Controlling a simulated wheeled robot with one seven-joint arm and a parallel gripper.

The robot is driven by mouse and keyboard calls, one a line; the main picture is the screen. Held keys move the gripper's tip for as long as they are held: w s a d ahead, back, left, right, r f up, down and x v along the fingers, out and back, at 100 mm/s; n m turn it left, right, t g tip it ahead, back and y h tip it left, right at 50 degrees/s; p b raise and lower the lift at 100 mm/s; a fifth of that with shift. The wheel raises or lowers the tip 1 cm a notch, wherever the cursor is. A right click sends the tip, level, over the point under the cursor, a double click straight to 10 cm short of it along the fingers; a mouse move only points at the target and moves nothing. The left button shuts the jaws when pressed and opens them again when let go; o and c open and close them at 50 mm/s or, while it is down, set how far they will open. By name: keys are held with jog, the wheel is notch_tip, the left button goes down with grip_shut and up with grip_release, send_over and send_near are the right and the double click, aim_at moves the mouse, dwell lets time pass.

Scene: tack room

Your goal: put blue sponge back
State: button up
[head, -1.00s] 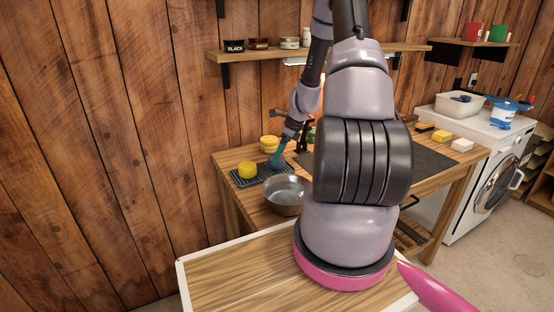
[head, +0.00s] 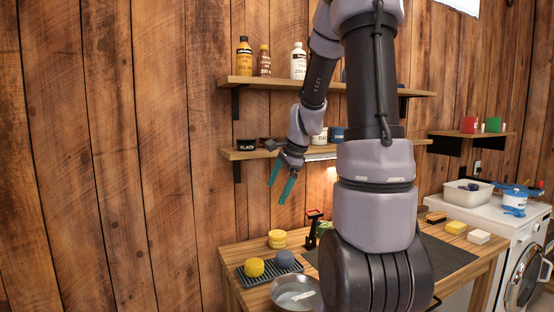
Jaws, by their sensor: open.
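A round blue-grey sponge (head: 285,259) sits on a dark ribbed rack (head: 273,273) on the wooden workbench. It rests beside a round yellow sponge (head: 254,267) on the same rack. My gripper (head: 280,193) is open and empty, with its teal fingers pointing down. It hangs well above the rack, in front of the lower wall shelf, apart from the sponges.
A metal bowl (head: 294,294) stands just in front of the rack. Stacked yellow tins (head: 277,239) stand behind it. The lower shelf (head: 250,154) with tins is behind my gripper. A dark mat (head: 446,257) lies on the bench's right part.

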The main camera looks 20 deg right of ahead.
jog(key=s+a+r+n+t, duration=0.1)
jog(key=s+a+r+n, duration=0.3)
jog(key=s, duration=0.5)
jog(key=s+a+r+n+t, duration=0.2)
jog(key=s+a+r+n, duration=0.3)
jog(key=s+r+n, duration=0.4)
jog(key=shift+s+a+r+n+h, duration=0.15)
jog(key=shift+s+r+n+h, duration=0.15)
jog(key=shift+s+r, duration=0.4)
jog(key=shift+f, duration=0.15)
